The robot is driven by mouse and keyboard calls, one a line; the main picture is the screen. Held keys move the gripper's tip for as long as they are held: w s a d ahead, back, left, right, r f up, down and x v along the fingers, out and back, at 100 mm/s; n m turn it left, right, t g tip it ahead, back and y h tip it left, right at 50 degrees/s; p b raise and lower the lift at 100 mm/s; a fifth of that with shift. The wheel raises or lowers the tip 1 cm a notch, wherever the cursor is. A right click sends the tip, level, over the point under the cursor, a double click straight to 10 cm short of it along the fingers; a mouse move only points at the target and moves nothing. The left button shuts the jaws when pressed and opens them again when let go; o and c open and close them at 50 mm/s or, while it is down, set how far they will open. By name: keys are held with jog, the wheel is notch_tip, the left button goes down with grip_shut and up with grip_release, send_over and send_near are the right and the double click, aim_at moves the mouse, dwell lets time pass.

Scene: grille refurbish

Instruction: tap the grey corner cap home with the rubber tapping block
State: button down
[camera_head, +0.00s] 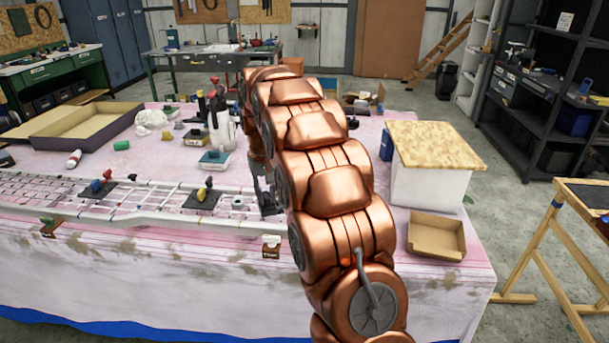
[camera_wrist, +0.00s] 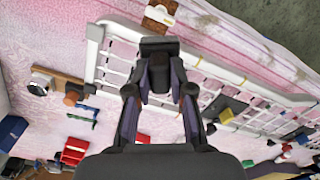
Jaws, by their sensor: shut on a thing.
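My gripper (camera_wrist: 158,75) is shut on a dark block, seemingly the rubber tapping block (camera_wrist: 159,45), with its fingers on either side of it. In the head view my gripper (camera_head: 265,192) is mostly hidden behind my arm. The block shows over the white grille (camera_wrist: 240,77), near its front rail; I cannot tell whether they touch. A corner of the grille frame (camera_wrist: 96,32) lies to the left of the block in the wrist view. The grille (camera_head: 130,212) lies along the table's front in the head view.
A small brown-and-white box (camera_head: 271,247) stands at the table's front edge. Black pads with coloured knobs (camera_head: 203,199) sit on the grille. A white box with a wooden top (camera_head: 430,185) and an open cardboard tray (camera_head: 436,237) stand at right. Bottles (camera_head: 219,122) stand behind.

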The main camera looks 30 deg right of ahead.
jog(key=s+d+r+m, duration=0.1)
jog(key=d+r, duration=0.1)
jog(key=d, duration=0.3)
jog(key=s+d+r+m, duration=0.1)
jog(key=s+d+r, duration=0.1)
jog(key=d, duration=0.3)
jog(key=shift+s, duration=0.3)
jog(key=shift+f+b, duration=1.1)
jog(key=shift+f, duration=1.5)
notch_tip(320, 180, down, 5)
jog(key=shift+f+b, duration=0.1)
jog(key=shift+b, duration=0.9)
notch_tip(320, 180, up, 5)
jog(key=shift+f+p, duration=0.15)
jog(key=shift+p, duration=0.4)
